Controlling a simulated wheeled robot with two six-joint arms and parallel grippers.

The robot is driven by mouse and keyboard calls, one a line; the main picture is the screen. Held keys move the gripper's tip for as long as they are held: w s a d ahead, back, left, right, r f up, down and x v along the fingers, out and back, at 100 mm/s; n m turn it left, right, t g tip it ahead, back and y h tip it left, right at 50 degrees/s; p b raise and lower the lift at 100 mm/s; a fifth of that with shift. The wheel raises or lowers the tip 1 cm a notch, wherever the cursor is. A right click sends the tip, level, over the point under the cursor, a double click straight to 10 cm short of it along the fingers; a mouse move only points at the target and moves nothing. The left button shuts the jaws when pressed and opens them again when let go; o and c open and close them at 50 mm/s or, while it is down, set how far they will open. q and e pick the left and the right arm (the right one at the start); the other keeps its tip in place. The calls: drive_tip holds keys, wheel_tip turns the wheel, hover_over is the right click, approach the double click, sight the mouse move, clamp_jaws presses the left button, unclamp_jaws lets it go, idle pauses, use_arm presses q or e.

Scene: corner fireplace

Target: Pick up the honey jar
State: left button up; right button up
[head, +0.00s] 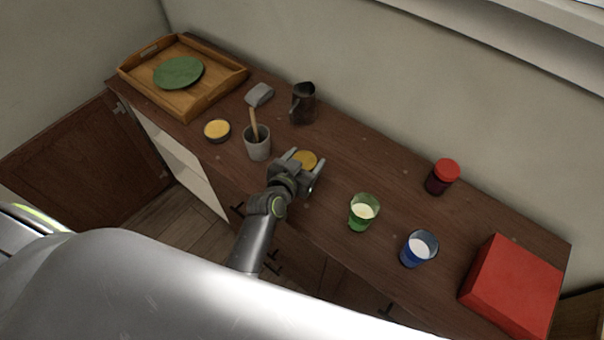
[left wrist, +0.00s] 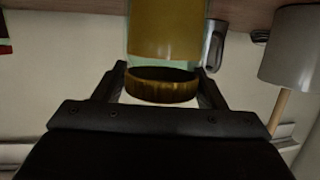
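The honey jar has a round golden-brown lid, which shows in the head view (head: 306,160) near the middle of the counter (head: 345,165). In the left wrist view the jar (left wrist: 166,35) appears upside down, clear glass with amber honey, its lid toward the gripper. My left gripper (head: 304,168) is at the jar, its two fingers spread on either side of the lid; they also show in the left wrist view (left wrist: 162,80). The fingers look open, and firm contact is not visible. Its arm hides the jar's lower body in the head view. My right gripper is not in view.
A grey cup (head: 257,148) with a wooden utensil stands close left of the gripper. A dark pitcher (head: 303,104) stands behind. A green glass (head: 362,213), blue glass (head: 419,248), red-lidded jar (head: 442,177) and red box (head: 512,287) are to the right. A wooden tray (head: 215,97) is far left.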

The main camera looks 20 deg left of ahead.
use_arm(q)
drive_tip(key=shift+w+f, duration=0.1)
drive_tip(key=shift+c, duration=1.2)
drive_tip(key=shift+w, duration=0.1)
drive_tip(key=shift+c, duration=1.1)
drive_tip(key=c, duration=0.7)
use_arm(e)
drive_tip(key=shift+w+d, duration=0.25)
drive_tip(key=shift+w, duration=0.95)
